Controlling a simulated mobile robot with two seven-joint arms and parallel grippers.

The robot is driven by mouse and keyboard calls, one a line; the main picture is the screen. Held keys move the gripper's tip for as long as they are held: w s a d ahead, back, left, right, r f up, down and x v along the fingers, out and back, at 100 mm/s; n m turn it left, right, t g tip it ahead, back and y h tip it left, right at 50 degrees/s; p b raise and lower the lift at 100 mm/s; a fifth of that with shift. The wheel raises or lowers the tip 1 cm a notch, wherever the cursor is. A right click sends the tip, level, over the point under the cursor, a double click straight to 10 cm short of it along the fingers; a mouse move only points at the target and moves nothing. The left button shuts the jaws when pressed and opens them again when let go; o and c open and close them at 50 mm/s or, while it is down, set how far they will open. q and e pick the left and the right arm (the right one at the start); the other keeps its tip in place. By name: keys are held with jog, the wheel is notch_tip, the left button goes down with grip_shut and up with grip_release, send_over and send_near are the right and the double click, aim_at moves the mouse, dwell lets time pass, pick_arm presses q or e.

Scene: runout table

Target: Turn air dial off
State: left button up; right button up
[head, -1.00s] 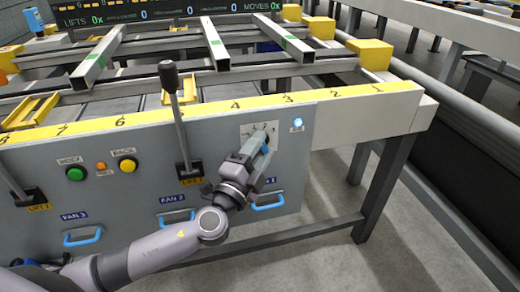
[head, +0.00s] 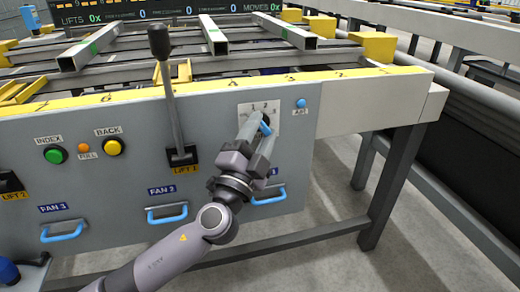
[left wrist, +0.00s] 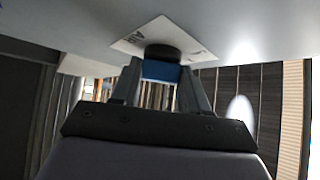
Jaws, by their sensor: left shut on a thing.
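The air dial is a blue knob (head: 265,128) on a white plate (head: 272,110) with numbers, on the grey front panel. My left gripper (head: 258,127) reaches up to it from below and covers part of it. In the left wrist view the blue knob (left wrist: 160,71) on its black base sits between the two fingers of my left gripper (left wrist: 161,77), which are shut on it. The plate's lettering (left wrist: 168,38) shows there. The pointer position is hidden. The small blue lamp (head: 301,103) marked AIR is right of the plate and looks dim. My right gripper is out of view.
A black-knobbed lever (head: 172,100) stands left of my arm. Green (head: 55,155) and yellow (head: 112,147) buttons are further left. Blue fan handles (head: 167,214) line the lower panel. Free floor shows right of the panel under the table.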

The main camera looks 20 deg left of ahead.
pick_arm(q)
jog(key=shift+d+f+n+t+y+b, duration=0.1)
jog(key=shift+f+n+t+y+b, duration=0.1)
jog(key=shift+n+t+y+b, duration=0.65)
jog(key=shift+n+y, duration=0.35)
jog(key=shift+n, duration=0.6)
jog(key=shift+d+n+t+y, duration=0.1)
jog(key=shift+n+t+y, duration=0.25)
jog(key=shift+n+y, duration=0.9)
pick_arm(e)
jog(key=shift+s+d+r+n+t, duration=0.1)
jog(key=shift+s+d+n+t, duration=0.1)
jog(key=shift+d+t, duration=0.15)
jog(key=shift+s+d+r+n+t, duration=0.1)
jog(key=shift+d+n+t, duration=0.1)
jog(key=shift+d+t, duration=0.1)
pick_arm(q)
jog(key=shift+n, duration=0.55)
jog(key=o, duration=1.1)
jog(key=shift+c, duration=0.2)
jog(key=v, duration=0.7)
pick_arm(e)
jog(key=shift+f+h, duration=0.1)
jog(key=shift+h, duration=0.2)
